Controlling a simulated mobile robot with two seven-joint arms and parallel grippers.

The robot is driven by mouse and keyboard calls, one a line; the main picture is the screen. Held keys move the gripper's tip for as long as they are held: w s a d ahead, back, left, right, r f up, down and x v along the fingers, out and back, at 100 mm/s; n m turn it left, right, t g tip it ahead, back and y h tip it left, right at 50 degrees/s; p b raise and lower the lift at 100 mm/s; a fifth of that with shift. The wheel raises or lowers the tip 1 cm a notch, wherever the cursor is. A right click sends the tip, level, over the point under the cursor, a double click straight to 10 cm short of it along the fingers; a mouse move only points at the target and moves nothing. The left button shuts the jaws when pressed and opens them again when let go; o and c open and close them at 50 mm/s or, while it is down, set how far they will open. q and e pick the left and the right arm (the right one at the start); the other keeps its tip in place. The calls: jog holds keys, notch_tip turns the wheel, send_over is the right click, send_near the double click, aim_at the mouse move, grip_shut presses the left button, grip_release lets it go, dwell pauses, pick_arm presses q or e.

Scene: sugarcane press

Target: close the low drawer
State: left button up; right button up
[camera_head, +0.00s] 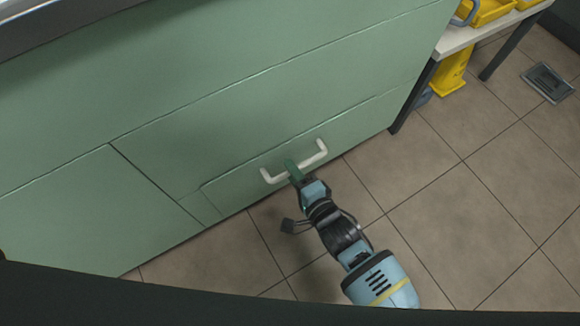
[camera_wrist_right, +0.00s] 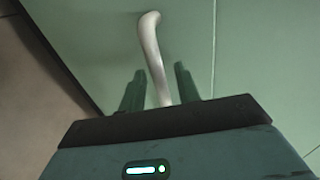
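The low drawer (camera_head: 362,129) is a green panel at the bottom of the green cabinet. It looks flush or nearly flush with the cabinet front; a small gap cannot be ruled out. Its pale, bar-shaped handle (camera_head: 313,156) also shows in the right wrist view (camera_wrist_right: 153,50). My right gripper (camera_head: 291,167) is at the middle of the handle. In the right wrist view its two dark green fingers (camera_wrist_right: 159,86) stand apart on either side of the handle bar, with space visible beside the bar. My left gripper is not in view.
The tiled floor (camera_head: 430,220) in front of the cabinet is clear. A table (camera_head: 462,38) with dark legs stands to the right of the cabinet, with yellow containers (camera_head: 490,11) on it and a yellow object (camera_head: 452,72) below. A floor drain (camera_head: 548,82) lies farther right.

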jog(key=p+v, duration=0.2)
jog(key=v, duration=0.4)
jog(key=shift+s+r, duration=0.1)
dwell(0.4)
